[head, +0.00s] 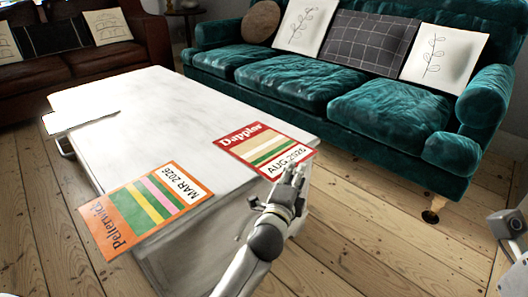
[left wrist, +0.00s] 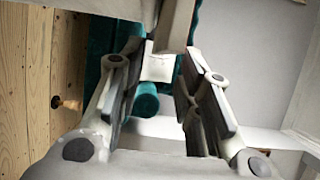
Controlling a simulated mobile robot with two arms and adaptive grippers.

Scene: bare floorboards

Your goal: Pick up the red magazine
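The red magazine (head: 262,146), with "Dapplos" and "AUG 2026" on its cover, lies flat on the white table (head: 150,110). Its near edge seems to stick out past the table edge. My left gripper (head: 293,172) is at this near edge, its fingertips overlapping the magazine's lower border in the head view. In the left wrist view the two fingers (left wrist: 162,65) are spread apart. A pale beige-grey slab (left wrist: 176,25) shows at the top between them; I cannot tell whether it is the magazine or the table.
An orange magazine (head: 145,208) lies on the table to the left, sticking out over the near edge. A light, flat item (head: 80,117) is at the table's far left edge. A teal sofa (head: 330,80) stands behind. Bare floor (head: 390,225) is free at the right.

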